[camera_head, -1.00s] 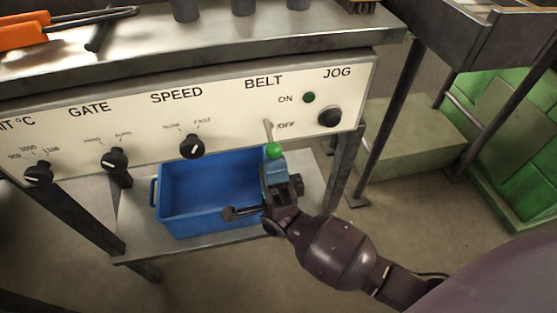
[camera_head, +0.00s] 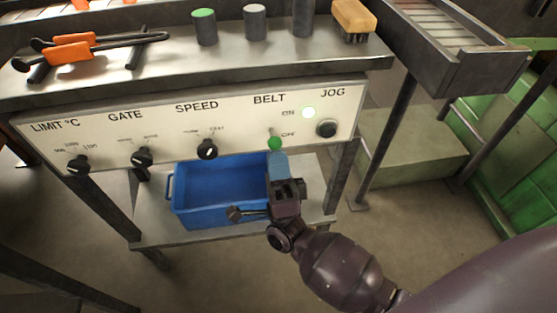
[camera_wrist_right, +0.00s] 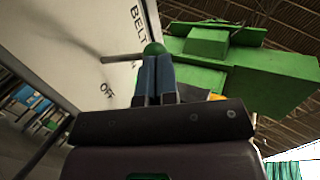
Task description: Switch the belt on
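The belt switch is a lever with a green ball tip (camera_head: 275,143) on the white control panel (camera_head: 232,124), under the word BELT. The green ball also shows in the right wrist view (camera_wrist_right: 154,48). The lever sticks out toward me. The lamp (camera_head: 308,112) beside ON is lit bright. My right gripper (camera_head: 278,160) is just below the ball. In the right wrist view its two blue fingers (camera_wrist_right: 154,76) lie side by side, shut, with the ball at their tips and nothing seen between them. Whether they touch the ball is unclear. My left gripper is not in view.
Dark knobs for limit (camera_head: 78,164), gate (camera_head: 142,157), speed (camera_head: 207,149) and a jog button (camera_head: 326,128) are on the panel. A blue bin (camera_head: 190,210) stands on the shelf below. A brush (camera_head: 354,18) and orange-handled tongs (camera_head: 75,50) lie on top.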

